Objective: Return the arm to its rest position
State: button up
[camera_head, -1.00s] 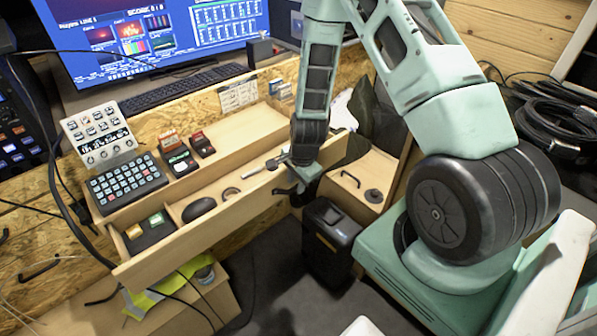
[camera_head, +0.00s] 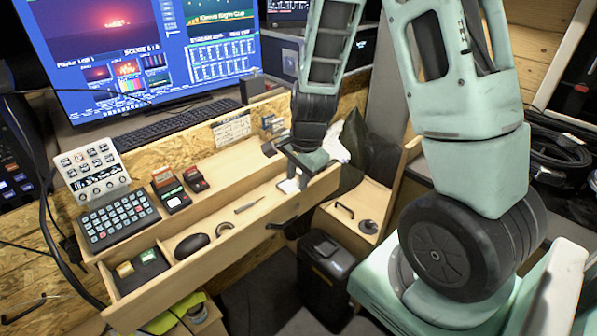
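My gripper (camera_head: 292,172) hangs at the end of my mint-green arm, at the right end of the open wooden drawer (camera_head: 230,253). It points downward. Its fingers are small and partly hidden by the wrist and the drawer's front board, so I cannot tell whether they are apart or hold anything. A small white item shows right at the fingers; I cannot tell whether it is touched. My arm comes down from the top of the picture, with its thick black joint (camera_head: 470,245) at the right.
The drawer holds a dark mouse (camera_head: 192,245), a pen-like tool (camera_head: 249,205) and small boxes (camera_head: 140,268). A button pad (camera_head: 118,220) and a white control panel (camera_head: 92,170) stand behind. A monitor (camera_head: 160,50) and keyboard (camera_head: 180,121) are at the back. A black bin (camera_head: 325,270) stands below.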

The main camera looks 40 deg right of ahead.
jog(key=shift+s+r, duration=0.1)
jog(key=shift+r, duration=0.3)
jog(key=s+a+r+n+g+y, duration=0.1)
jog(key=s+a+r+n, duration=0.2)
jog(key=a+n, duration=0.4)
jog(key=s+a+r+n+y, duration=0.1)
jog(key=s+a+r+n, duration=0.2)
jog(key=a, duration=0.6)
jog(key=s+a+r+n, duration=0.2)
jog(key=s+a+n, duration=0.2)
jog(key=s+n, duration=0.2)
jog(key=s+a+r+n+g+h, duration=0.1)
jog(key=s+a+r+n, duration=0.2)
jog(key=s+n, duration=0.4)
jog(key=shift+a+r+n, duration=0.2)
jog(key=shift+a+n, duration=0.55)
jog(key=shift+n, duration=0.45)
